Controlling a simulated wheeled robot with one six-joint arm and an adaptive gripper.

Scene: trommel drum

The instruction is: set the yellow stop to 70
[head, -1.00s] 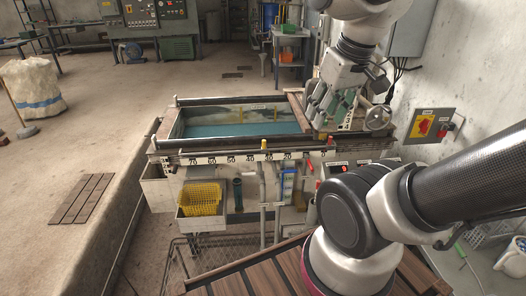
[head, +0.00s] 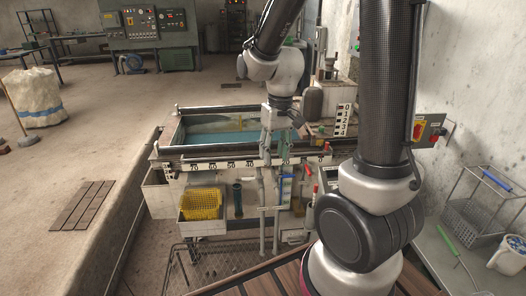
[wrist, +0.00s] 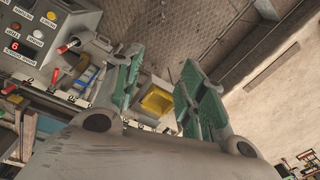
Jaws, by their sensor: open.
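My gripper (head: 268,146) is open in the head view, pointing down at the front of the trough, over or in front of the numbered rail (head: 222,164). The numbers 70, 60, 50 and 40 show on the rail from left to right. The yellow stop cannot be made out now; my gripper covers the part of the rail around 30. In the wrist view my gripper (wrist: 163,62) shows two green-padded fingers spread wide with nothing visibly held between them. The rail (wrist: 78,101) also shows there, partly hidden by the fingers.
A yellow basket (head: 201,203) sits in a bin below the rail, and it also shows in the wrist view (wrist: 156,101). A red-handled lever (head: 326,147) stands right of my gripper. The button box (wrist: 45,32) is at the wrist view's upper left. Water fills the trough (head: 205,128).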

